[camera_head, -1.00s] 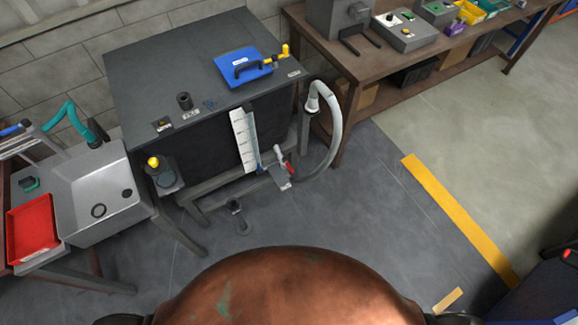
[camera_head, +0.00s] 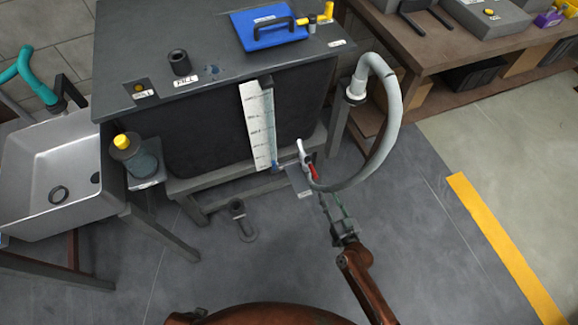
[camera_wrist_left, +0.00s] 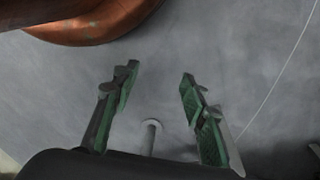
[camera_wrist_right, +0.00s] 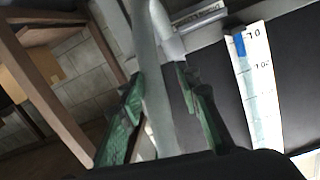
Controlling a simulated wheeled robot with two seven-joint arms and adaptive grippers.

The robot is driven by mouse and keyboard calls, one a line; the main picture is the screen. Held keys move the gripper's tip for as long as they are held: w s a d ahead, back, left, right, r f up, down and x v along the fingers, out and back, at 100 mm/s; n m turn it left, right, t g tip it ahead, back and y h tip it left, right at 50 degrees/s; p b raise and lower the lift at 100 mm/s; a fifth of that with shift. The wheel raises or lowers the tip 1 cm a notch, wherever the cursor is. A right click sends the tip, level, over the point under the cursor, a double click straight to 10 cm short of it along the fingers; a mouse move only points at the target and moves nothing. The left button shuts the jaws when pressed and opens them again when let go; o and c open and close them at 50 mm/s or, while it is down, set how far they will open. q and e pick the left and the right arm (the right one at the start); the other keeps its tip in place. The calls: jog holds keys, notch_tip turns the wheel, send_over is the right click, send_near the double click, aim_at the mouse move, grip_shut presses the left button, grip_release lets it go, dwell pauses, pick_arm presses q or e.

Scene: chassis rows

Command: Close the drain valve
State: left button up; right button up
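The drain valve, with a red handle (camera_head: 313,171), sits low at the tank's front right beside a pale upright piece (camera_head: 302,152). The grey hose (camera_head: 385,115) curves down to it. My right gripper (camera_head: 328,203) is just below and right of the valve, open. In the right wrist view, the hose (camera_wrist_right: 158,100) passes between the spread fingers (camera_wrist_right: 160,80) as seen from the camera; contact cannot be told. The red handle cannot be made out there. My left gripper (camera_wrist_left: 157,78) is open and empty above the floor, outside the head view.
The dark tank (camera_head: 200,125) bears a blue case (camera_head: 268,38) on top and a white gauge strip (camera_head: 257,125) in front. A sink (camera_head: 50,180) and yellow-capped bottle (camera_head: 130,155) are left. A workbench (camera_head: 430,50) stands right. A floor fitting (camera_head: 240,215) lies below the tank.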

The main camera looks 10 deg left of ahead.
aim_at(309, 163)
jog(key=shift+t+y, duration=0.5)
jog(key=shift+y, duration=0.1)
jog(key=w+a+r+b, duration=0.1)
jog(key=w+a, duration=0.1)
jog(key=w, duration=0.1)
jog(key=w+a+r+b, duration=0.1)
jog(key=w+a, duration=0.2)
jog(key=w+a+r+b, duration=0.1)
jog(key=w+a, duration=0.1)
jog(key=shift+w+a+r, duration=0.25)
jog(key=shift+w, duration=0.15)
pick_arm(q)
jog(key=shift+t+h, duration=0.4)
jog(key=shift+t, duration=0.3)
jog(key=w, duration=0.1)
jog(key=w+d, duration=0.2)
jog(key=shift+w+d+f, duration=0.15)
jog(key=shift+d+f, duration=0.05)
jog(key=shift+f, duration=0.05)
pick_arm(e)
jog(key=shift+c, duration=0.7)
grip_shut()
